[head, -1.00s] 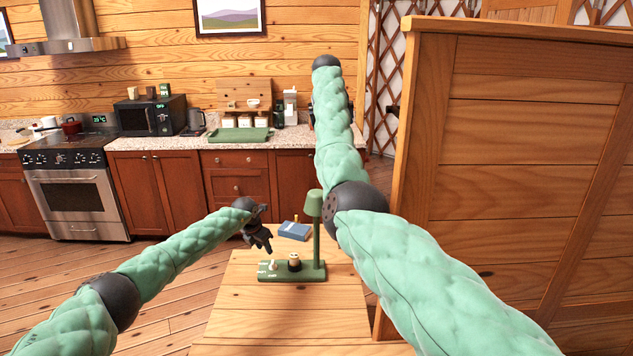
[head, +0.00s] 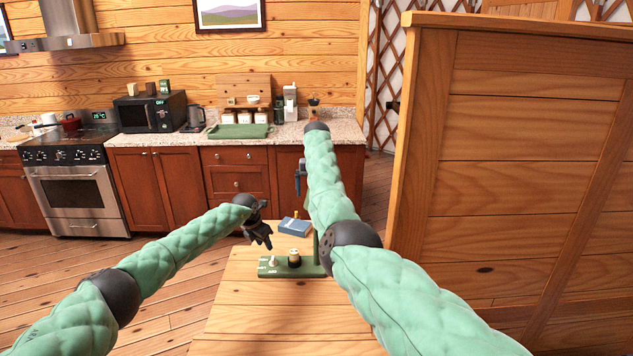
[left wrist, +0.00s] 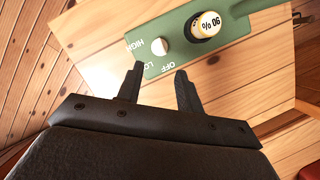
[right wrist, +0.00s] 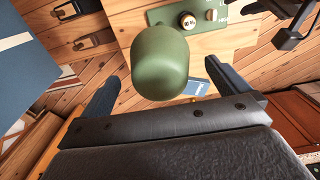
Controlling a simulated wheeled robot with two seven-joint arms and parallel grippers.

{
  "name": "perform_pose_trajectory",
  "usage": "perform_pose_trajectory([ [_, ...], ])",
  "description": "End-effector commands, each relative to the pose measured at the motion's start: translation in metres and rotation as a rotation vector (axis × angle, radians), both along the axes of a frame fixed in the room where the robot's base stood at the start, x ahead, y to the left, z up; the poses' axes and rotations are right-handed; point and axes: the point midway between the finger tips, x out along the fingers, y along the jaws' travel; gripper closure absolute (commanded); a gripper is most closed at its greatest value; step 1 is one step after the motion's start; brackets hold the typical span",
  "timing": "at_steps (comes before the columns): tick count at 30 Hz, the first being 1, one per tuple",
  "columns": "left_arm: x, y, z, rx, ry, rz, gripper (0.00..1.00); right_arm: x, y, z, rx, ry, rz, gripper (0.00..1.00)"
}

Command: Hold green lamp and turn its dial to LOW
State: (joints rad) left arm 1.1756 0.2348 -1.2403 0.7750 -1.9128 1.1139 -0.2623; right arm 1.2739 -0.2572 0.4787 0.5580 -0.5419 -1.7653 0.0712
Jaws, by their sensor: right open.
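The green lamp's base (head: 290,272) stands on the small wooden table; its post and shade are mostly behind my right arm in the head view. The shade (right wrist: 160,62) shows large in the right wrist view, ahead of my right gripper (right wrist: 165,88), which is open. The white dial (left wrist: 160,47) sits by the HIGH, LOW and OFF labels; LOW is partly covered by a finger, and I cannot tell the dial's setting. My left gripper (left wrist: 158,82) is open and empty, short of the dial; it also shows above the base's left end in the head view (head: 259,238).
A 90 % marked cylinder (left wrist: 205,24) stands on the lamp base beside the dial. A blue box-like item (head: 294,226) lies behind the lamp on the table (head: 285,320), whose front is clear. A tall wooden panel (head: 520,180) stands close on the right.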

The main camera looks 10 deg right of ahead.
Motion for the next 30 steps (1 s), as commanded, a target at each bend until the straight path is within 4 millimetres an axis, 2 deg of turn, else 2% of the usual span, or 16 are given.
perform_pose_trajectory([
  [3, 0.0, 0.0, 0.0, 0.0, 0.0, 0.0, 0.64, 0.0, 0.0, -0.016, 0.001, 0.0, 0.0, 0.0],
  [9, 0.0, 0.0, 0.0, 0.0, 0.0, 0.0, 0.64, 0.0, 0.0, -0.034, 0.0, -0.001, 0.0, 0.0],
  [20, 0.0, 0.0, 0.0, 0.0, 0.0, 0.0, 0.64, 0.0, -0.001, -0.04, 0.0, -0.002, 0.0, 0.0],
  [21, 0.0, 0.0, 0.0, 0.0, 0.0, 0.0, 0.64, 0.0, -0.001, -0.04, 0.0, -0.002, 0.0, 0.02],
  [29, 0.0, 0.0, 0.0, 0.0, 0.0, 0.0, 0.64, 0.0, 0.0, -0.039, 0.0, -0.002, 0.0, 0.53],
  [30, 0.0, 0.0, 0.0, 0.0, 0.0, 0.0, 0.64, 0.0, 0.0, -0.039, 0.0, -0.002, 0.0, 0.54],
])
